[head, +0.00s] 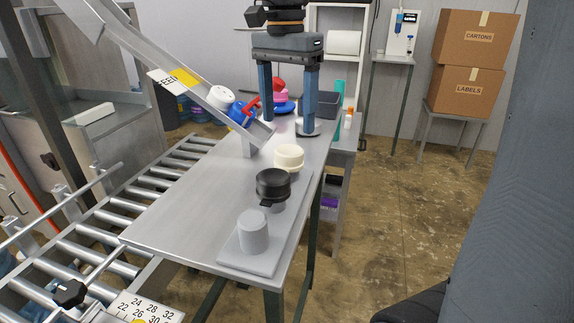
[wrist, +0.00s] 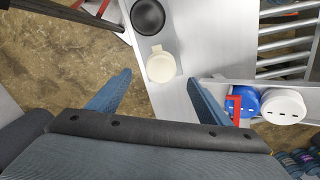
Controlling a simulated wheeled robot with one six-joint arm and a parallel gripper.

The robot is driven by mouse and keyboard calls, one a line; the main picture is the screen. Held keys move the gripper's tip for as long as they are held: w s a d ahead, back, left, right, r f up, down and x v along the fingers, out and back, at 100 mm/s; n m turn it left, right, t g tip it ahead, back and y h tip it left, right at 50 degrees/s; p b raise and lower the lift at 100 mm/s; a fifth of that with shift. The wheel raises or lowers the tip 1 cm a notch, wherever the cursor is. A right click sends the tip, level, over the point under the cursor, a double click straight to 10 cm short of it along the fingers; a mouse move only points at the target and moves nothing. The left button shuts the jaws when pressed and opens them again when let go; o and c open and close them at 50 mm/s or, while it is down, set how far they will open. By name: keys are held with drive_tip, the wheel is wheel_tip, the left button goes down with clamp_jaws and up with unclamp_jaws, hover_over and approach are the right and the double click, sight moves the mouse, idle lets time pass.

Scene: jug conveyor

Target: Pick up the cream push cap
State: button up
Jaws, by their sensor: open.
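The cream push cap (head: 289,155) is a short round cap with a raised top. It sits in a row on the metal table, behind a black cap (head: 272,184). My gripper (head: 288,126) points down beyond the cream cap, its two blue fingers spread wide with nothing held between them. In the wrist view the cream cap (wrist: 161,67) shows between and slightly past the fingertips (wrist: 158,78), apart from both. A small tab shows on its edge, towards the black cap (wrist: 148,15). The cap's underside is hidden.
A grey cylinder (head: 252,232) stands at the row's near end on a flat grey plate (head: 235,262). A sloping chute (head: 150,62) ends left of my gripper with white, blue and red caps. A roller conveyor (head: 110,222) runs along the table's left. A grey bin (head: 327,104) stands behind.

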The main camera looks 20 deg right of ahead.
sight(289, 149)
drive_tip(key=shift+w+d+f+p, duration=0.1)
drive_tip(key=shift+f+p, duration=0.6)
drive_tip(key=shift+f, duration=1.35)
drive_tip(key=shift+d+f+p, duration=0.1)
drive_tip(key=shift+f+p, duration=0.55)
drive_tip(key=shift+f, duration=1.4)
drive_tip(key=c, duration=1.1)
